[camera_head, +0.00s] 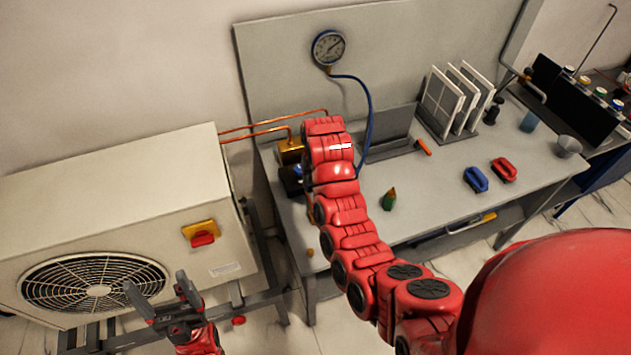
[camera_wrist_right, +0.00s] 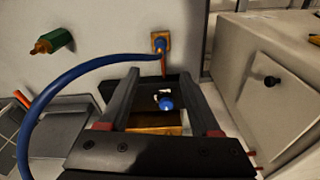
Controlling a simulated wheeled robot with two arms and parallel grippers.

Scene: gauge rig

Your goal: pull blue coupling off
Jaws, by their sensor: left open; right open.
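The blue hose (camera_head: 369,95) runs from the round gauge (camera_head: 329,47) down behind my right arm. In the right wrist view the hose (camera_wrist_right: 62,82) curves in from the left and passes behind the fingers near a small brass fitting (camera_wrist_right: 160,42) with blue on it. A blue round part (camera_wrist_right: 166,104) shows between the fingers, before a brass block (camera_wrist_right: 155,119). I cannot tell which blue part is the coupling. My right gripper (camera_wrist_right: 160,80) is open, with nothing visibly clamped; the arm hides it in the head view. My left gripper (camera_head: 160,291) is open and empty, before the fan unit.
The fan unit (camera_head: 110,190) stands left, with copper pipes (camera_head: 262,131) running to the brass block. On the bench (camera_head: 440,200) are a green orange-tipped part (camera_head: 389,200), blue (camera_head: 475,179) and red (camera_head: 504,170) handled pieces, a cup (camera_head: 568,147) and a panel rack (camera_head: 450,125).

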